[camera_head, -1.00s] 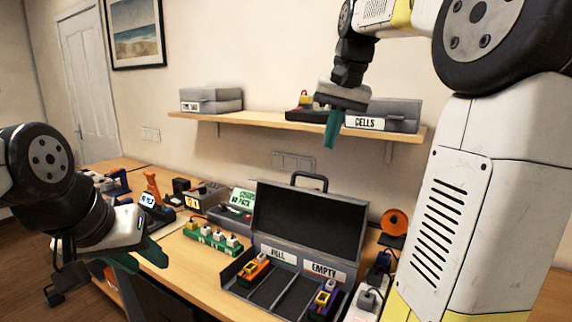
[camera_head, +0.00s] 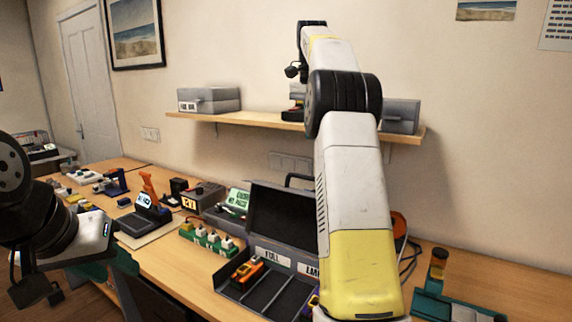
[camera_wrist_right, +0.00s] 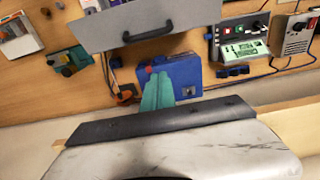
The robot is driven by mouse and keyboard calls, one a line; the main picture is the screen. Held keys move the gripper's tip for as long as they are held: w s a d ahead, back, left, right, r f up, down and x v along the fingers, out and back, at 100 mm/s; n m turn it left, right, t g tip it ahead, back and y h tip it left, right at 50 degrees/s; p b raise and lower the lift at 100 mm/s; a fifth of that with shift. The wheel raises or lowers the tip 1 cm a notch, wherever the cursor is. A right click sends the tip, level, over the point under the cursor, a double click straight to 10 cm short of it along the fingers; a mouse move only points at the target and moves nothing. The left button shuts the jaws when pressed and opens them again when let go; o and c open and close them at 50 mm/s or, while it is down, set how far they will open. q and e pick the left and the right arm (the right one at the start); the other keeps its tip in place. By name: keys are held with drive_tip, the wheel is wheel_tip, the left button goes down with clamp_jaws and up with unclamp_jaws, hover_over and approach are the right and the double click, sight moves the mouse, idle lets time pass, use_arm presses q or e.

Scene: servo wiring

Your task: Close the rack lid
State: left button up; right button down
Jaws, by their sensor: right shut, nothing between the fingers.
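The grey rack (camera_head: 228,283) stands on the bench with its lid (camera_head: 275,220) open and upright, its dark inside facing me. An orange device (camera_head: 247,271) sits in the rack's left lane; a purple device is mostly hidden behind my right arm. In the right wrist view the lid (camera_wrist_right: 125,28) with its black handle (camera_wrist_right: 148,33) shows at the top. My right gripper (camera_wrist_right: 158,92) is shut and empty, apart from the lid. My right arm hides the lid's right part in the head view. My left gripper (camera_head: 92,270) is low at the left, away from the rack; its jaws are unclear.
A wall shelf (camera_head: 250,123) with grey boxes is above the rack. A blue box (camera_wrist_right: 185,75) is beside my right fingers. A green block (camera_head: 207,238) with plugs and a tester (camera_head: 238,200) stand left of the rack. A teal tray (camera_head: 450,308) is at right.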

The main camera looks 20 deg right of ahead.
wheel_tip(320, 180, down, 9)
drive_tip(key=s+a, duration=0.2)
drive_tip(key=shift+s+a, duration=0.25)
drive_tip(key=shift+a, duration=0.1)
drive_tip(key=shift+a, duration=0.1)
